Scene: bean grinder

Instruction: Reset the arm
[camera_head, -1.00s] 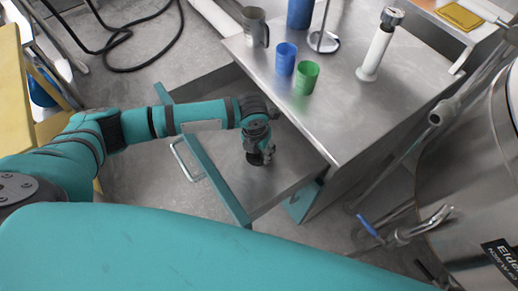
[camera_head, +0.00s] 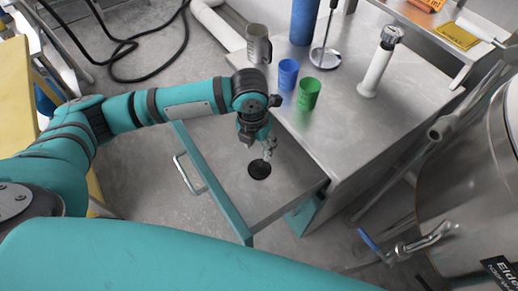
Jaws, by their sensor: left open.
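My left arm reaches in from the left, and my left gripper (camera_head: 262,150) hangs down over an open drawer (camera_head: 222,150) with a teal front and a metal handle. The gripper is open and empty. A small round black object (camera_head: 259,170) lies on the drawer floor just below the fingertips, with a small gap showing between them. My right gripper is not in view.
On the metal table (camera_head: 340,115) stand a blue cup (camera_head: 288,74), a green cup (camera_head: 308,94), a metal pitcher (camera_head: 258,44) and a white cylindrical tool (camera_head: 378,65). A large steel tank (camera_head: 465,180) with a blue-handled tap is at right. The drawer's floor is otherwise clear.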

